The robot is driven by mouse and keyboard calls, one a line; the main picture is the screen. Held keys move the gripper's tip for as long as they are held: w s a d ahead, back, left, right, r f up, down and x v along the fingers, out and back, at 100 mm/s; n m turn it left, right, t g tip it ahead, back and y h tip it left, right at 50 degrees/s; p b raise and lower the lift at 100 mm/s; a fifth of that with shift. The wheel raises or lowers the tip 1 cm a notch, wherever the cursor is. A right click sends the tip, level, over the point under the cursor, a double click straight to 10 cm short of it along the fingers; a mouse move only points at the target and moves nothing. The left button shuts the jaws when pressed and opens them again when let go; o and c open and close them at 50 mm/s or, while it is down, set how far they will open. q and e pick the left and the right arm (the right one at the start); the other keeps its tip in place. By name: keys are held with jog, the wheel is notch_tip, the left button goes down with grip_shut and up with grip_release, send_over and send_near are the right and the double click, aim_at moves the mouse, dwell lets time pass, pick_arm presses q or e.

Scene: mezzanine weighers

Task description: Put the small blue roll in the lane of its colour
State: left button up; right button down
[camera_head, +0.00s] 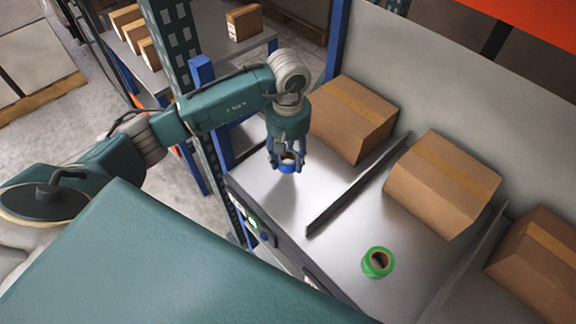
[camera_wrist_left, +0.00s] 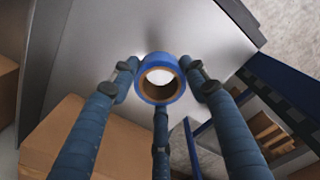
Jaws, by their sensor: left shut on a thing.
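The small blue roll (camera_head: 288,163) is in the grip of my left gripper (camera_head: 286,158), above the left part of the metal surface. In the left wrist view the roll (camera_wrist_left: 161,79) sits between the fingers of the left gripper (camera_wrist_left: 160,85), its brown core facing the camera. The metal surface (camera_head: 278,203) is split into lanes by a dark upright divider (camera_head: 350,190). The roll is over the lane left of this divider. No lane colour marking is clear to me. My right gripper is not in view.
A green roll (camera_head: 378,262) lies in the middle lane. Cardboard boxes stand at the back of the lanes: one on the left (camera_head: 352,117), one in the middle (camera_head: 441,184), one on the right (camera_head: 537,262). A second divider (camera_head: 468,262) bounds the middle lane. A blue post (camera_head: 202,72) stands left.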

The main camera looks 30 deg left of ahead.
aim_at(288, 177)
pick_arm(q)
jog(key=shift+f, duration=0.7)
notch_tip(288, 177, down, 4)
jog(key=shift+f+p, duration=0.15)
jog(key=shift+p, duration=0.35)
jog(key=shift+f, duration=0.15)
jog(key=o, duration=1.2)
jog(key=shift+c, duration=0.2)
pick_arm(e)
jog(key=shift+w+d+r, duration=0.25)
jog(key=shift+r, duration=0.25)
